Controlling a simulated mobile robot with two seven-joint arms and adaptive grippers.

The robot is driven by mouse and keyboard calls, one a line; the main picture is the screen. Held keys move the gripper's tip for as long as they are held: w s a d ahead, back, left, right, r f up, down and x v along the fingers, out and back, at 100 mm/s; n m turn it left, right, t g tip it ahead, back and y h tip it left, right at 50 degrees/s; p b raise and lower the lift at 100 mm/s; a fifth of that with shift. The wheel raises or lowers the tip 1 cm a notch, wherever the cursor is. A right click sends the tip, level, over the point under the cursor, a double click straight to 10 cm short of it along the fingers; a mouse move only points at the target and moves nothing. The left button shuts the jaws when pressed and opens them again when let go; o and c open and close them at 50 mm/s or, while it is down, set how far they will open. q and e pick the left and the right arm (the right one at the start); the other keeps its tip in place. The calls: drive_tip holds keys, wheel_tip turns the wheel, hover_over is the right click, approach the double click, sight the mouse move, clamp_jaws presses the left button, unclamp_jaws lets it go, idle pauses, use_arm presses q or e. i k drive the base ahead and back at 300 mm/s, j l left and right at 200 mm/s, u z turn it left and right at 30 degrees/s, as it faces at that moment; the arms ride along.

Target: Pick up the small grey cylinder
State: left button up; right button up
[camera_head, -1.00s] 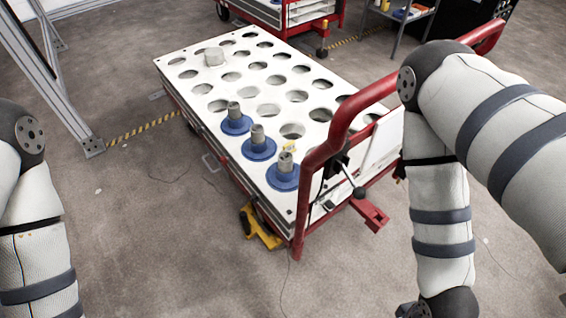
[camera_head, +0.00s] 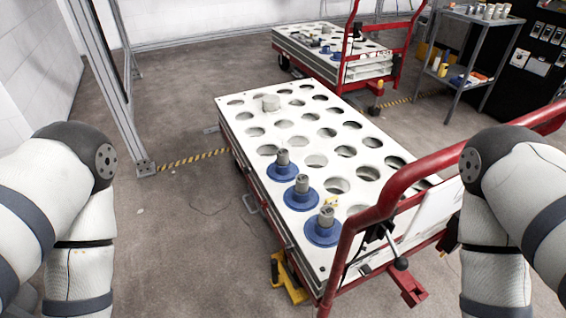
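A small grey cylinder (camera_head: 271,103) stands on the white perforated top (camera_head: 300,165) of the cart, near its far left end. Three blue round bases with grey cylindrical posts stand nearer along the left side: one post (camera_head: 282,157), a middle one (camera_head: 301,184) and the nearest (camera_head: 325,216). Parts of my two arms show at the left and right edges. Neither gripper is in view, so their state is hidden.
A red tubular handle (camera_head: 420,170) rises at the cart's near end. A second cart (camera_head: 335,65) stands behind. A grey shelf (camera_head: 465,45) stands at the back right. A metal frame post (camera_head: 115,100) is at left. Open floor (camera_head: 190,240) lies left of the cart.

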sight(282, 154)
drive_tip(key=i+j+z, duration=0.15)
drive_tip(key=i+j, duration=0.2)
drive_tip(key=i+j+z, duration=0.15)
drive_tip(key=i+j, duration=0.2)
drive_tip(key=i+j+z, duration=0.15)
drive_tip(key=i+j, duration=0.2)
drive_tip(key=j, duration=0.2)
drive_tip(key=i+j+z, duration=0.15)
drive_tip(key=i+j, duration=0.15)
drive_tip(key=j, duration=0.2)
